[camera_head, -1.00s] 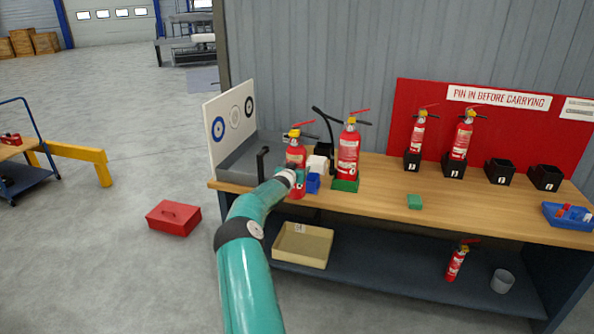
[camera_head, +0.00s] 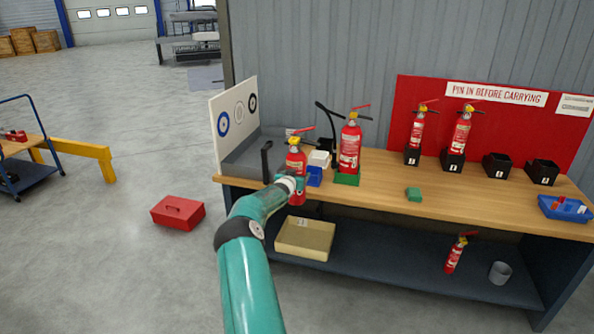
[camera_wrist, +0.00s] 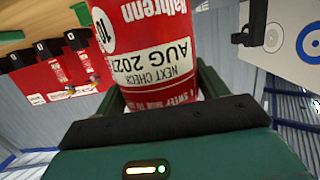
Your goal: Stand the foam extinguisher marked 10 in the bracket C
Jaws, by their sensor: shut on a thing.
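A red extinguisher (camera_head: 296,165) with a yellow collar is upright in my gripper (camera_head: 290,184), in front of the bench's left part. In the wrist view its red body (camera_wrist: 155,45) fills the top middle, upside down, with a round mark that looks like 10 and a white check label. My gripper (camera_wrist: 160,100) is shut around its body. A row of black brackets (camera_head: 497,166) stands at the back right of the bench. The two left ones hold extinguishers (camera_head: 416,130) (camera_head: 461,135); the two right ones, including the rightmost bracket (camera_head: 542,172), look empty. Their letters are too small to read.
Another extinguisher (camera_head: 350,147) stands on a green base beside a blue block (camera_head: 314,177). A green block (camera_head: 413,194) and a blue tray (camera_head: 566,208) lie on the wooden bench top (camera_head: 470,203). A red toolbox (camera_head: 178,212) sits on the floor at left.

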